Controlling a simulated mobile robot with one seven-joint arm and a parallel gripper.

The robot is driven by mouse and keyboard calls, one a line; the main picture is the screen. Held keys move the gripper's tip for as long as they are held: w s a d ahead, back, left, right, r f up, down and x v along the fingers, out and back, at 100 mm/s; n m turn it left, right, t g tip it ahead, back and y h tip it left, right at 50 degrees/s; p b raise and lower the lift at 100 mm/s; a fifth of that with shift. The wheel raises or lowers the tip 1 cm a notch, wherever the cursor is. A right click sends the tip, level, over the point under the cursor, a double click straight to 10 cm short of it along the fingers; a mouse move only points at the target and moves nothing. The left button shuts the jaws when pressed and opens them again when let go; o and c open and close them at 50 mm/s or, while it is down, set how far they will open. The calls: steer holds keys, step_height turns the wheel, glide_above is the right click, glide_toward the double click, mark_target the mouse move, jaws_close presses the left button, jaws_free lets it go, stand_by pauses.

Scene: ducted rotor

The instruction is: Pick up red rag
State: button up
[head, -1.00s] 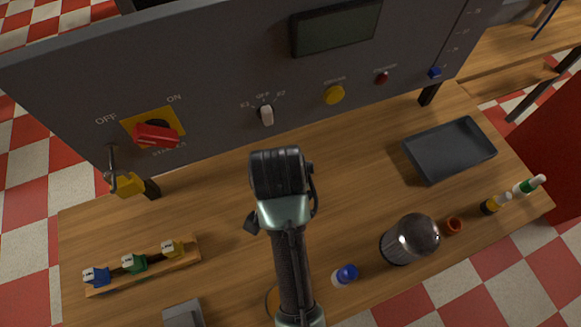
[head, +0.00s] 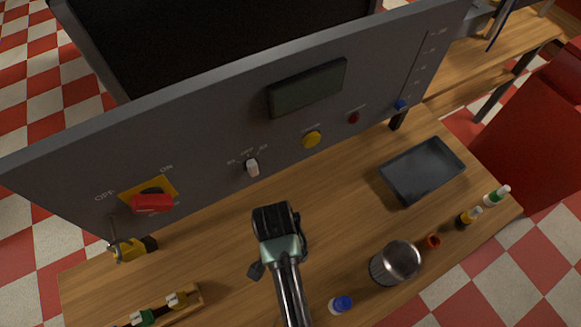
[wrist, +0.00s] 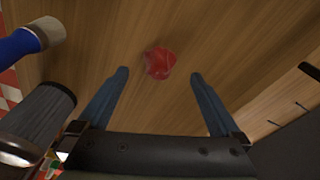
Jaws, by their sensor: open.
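The red rag (wrist: 159,63) is a small crumpled red piece on the wooden table in the wrist view. It lies ahead of my open fingers, near the line midway between their tips. My gripper (wrist: 159,75) is open and empty, and the rag appears apart from both fingers. In the head view my gripper (head: 262,270) is over the middle of the table. The rag is hidden there, behind my arm.
A grey control panel (head: 215,120) stands along the table's back. A dark tray (head: 422,170), metal cylinder (head: 396,263) and small bottles (head: 497,195) are at right. A blue-capped bottle (head: 341,304) is near my arm. The rack (head: 180,310) is at left.

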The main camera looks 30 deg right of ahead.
steer(key=shift+w+d+f+p, duration=0.1)
steer(key=shift+d+f+p, duration=0.15)
steer(key=shift+f, duration=1)
steer(key=shift+w+d+f+p, duration=0.15)
steer(key=shift+d+f, duration=0.2)
steer(key=shift+f, duration=0.85)
steer(key=c, duration=1.3)
steer(key=shift+o, duration=0.2)
steer(key=shift+r, duration=0.1)
step_height(320, 180, up, 10)
steer(key=shift+f+b, duration=0.1)
steer(key=shift+b, duration=0.25)
